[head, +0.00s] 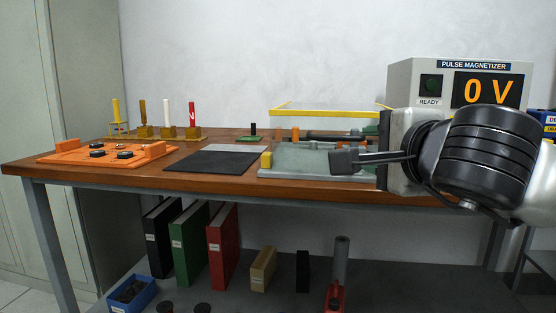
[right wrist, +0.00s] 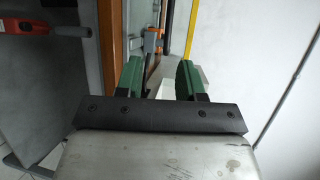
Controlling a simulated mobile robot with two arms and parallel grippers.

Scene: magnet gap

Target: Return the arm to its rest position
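My right arm comes in from the right in the head view, in front of the pulse magnetizer (head: 402,85). My right gripper (head: 378,148) is sideways at the right part of the bench, close to the grey fixture plate (head: 300,168). Its exact height above the bench is hard to tell. In the right wrist view the two green-padded fingers of the gripper (right wrist: 159,76) stand apart, and I see nothing held between them. My left gripper is in neither view.
The wooden bench (head: 110,182) carries an orange tray (head: 75,155) with black pieces, a dark mat (head: 212,162) and several upright colored tools behind the tray. A yellow-edged frame (head: 325,112) stands behind the fixture. Binders (head: 222,245) stand on the shelf below. The air above the bench's left is free.

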